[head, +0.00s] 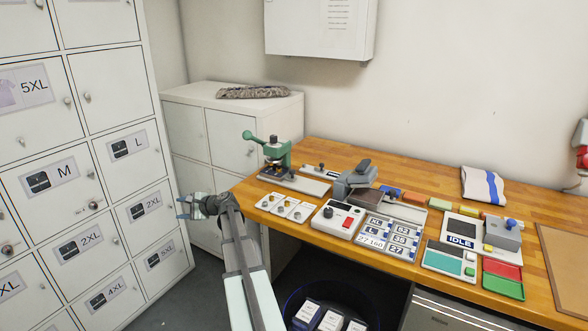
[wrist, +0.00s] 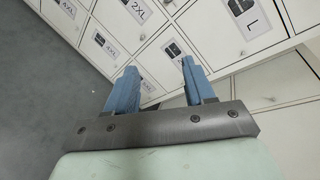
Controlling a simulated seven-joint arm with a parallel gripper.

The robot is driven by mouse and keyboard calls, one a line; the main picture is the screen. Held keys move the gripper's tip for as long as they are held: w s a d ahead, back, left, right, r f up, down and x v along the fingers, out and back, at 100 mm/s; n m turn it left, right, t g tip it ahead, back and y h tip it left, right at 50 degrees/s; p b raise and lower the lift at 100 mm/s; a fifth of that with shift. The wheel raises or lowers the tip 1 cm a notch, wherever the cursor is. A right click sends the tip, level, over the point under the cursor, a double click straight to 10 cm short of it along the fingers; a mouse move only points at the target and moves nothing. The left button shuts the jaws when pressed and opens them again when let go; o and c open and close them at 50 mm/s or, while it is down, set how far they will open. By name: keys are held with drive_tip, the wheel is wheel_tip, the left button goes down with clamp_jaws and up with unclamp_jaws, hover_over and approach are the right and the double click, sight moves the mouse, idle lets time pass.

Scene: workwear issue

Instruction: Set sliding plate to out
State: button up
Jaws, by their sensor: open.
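My gripper (head: 181,208) is left of the workbench, in front of the lockers, with its blue fingers apart and nothing between them. In the wrist view my gripper (wrist: 159,68) is also open and empty, facing locker doors. No part is labelled as the sliding plate, and I cannot tell which one it is. Candidates on the bench are the light base of the green hand press (head: 276,152), the pale rail with a dark knob (head: 321,171), and the plates around the grey press machine (head: 350,181). My gripper is well apart from all of them.
The wooden bench (head: 400,168) also holds a control box (head: 337,219) with a red button, size tiles (head: 391,236), an IDLE display (head: 461,241), red and green trays (head: 503,279) and a folded cloth (head: 483,186). Lockers (head: 85,160) stand at left; a dark bin (head: 325,305) is below.

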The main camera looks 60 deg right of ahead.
drive_tip(key=s+d+r+m+t+h, duration=0.15)
drive_tip(key=s+d+r, duration=0.35)
drive_tip(key=d+r, duration=0.65)
drive_tip(key=s+d+r+m+t+h, duration=0.1)
drive_tip(key=s+d+r+m+t, duration=0.45)
drive_tip(key=r, duration=1.05)
drive_tip(key=s+d+r+n+g+h, duration=0.15)
drive_tip(key=s+d+r, duration=0.25)
drive_tip(key=d+r, duration=0.8)
drive_tip(key=n+g+y, duration=0.1)
drive_tip(key=g+y, duration=0.3)
drive_tip(key=g, duration=1.3)
approach(293, 170)
drive_tip(key=shift+t, duration=0.35)
drive_tip(key=x, duration=0.8)
drive_tip(key=shift+s+a+f, duration=0.15)
drive_tip(key=shift+s+f, duration=0.05)
drive_tip(key=shift+f, duration=0.1)
